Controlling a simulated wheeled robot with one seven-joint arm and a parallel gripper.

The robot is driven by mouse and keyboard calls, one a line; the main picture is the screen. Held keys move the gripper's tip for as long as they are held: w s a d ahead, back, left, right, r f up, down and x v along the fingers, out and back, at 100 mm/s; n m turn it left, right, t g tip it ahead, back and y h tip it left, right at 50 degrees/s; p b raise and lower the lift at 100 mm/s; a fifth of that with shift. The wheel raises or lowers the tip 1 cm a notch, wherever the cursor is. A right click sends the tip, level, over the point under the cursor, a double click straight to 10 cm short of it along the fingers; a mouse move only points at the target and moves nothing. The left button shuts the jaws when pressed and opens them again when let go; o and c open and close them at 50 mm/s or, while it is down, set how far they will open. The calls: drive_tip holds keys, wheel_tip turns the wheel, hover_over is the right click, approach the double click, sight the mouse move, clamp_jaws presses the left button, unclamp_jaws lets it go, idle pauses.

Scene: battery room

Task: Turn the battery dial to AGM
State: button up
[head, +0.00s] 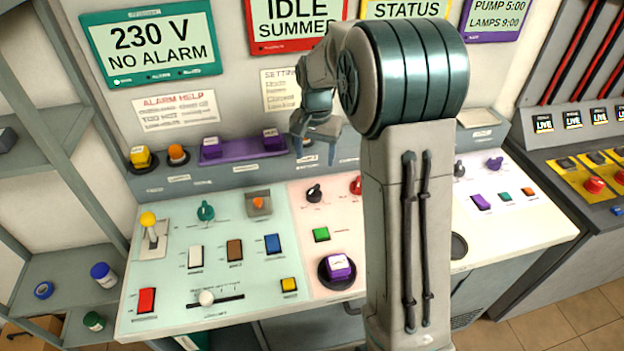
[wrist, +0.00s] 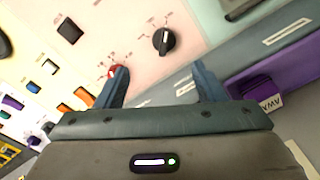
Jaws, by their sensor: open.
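A black dial (head: 314,193) stands on the pink panel of the console, below a small label that looks like the battery label. In the wrist view the black dial (wrist: 163,41) lies beyond the gap between my fingertips, with a pale pointer mark and small unreadable markings around it. I cannot read which setting it points to. My gripper (head: 315,153) is open and empty, above the panel's back edge. In the wrist view my gripper (wrist: 160,75) has its fingers apart, and neither touches the black dial.
A red dial (head: 355,186) is beside the black one, partly hidden by my arm; in the wrist view it shows at the left fingertip. A purple tray (head: 243,151) is on the back ledge.

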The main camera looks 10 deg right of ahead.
sight(314, 189)
drive_tip(key=f+p, duration=0.1)
drive_tip(key=f, duration=0.4)
drive_tip(key=w+f+p, duration=0.1)
drive_tip(key=f, duration=0.3)
drive_tip(key=f+p, duration=0.1)
drive_tip(key=f, duration=0.4)
drive_tip(key=shift+w+f, duration=0.25)
drive_tip(key=shift+f, duration=0.05)
drive_tip(key=shift+c, duration=0.3)
drive_tip(key=c, duration=0.9)
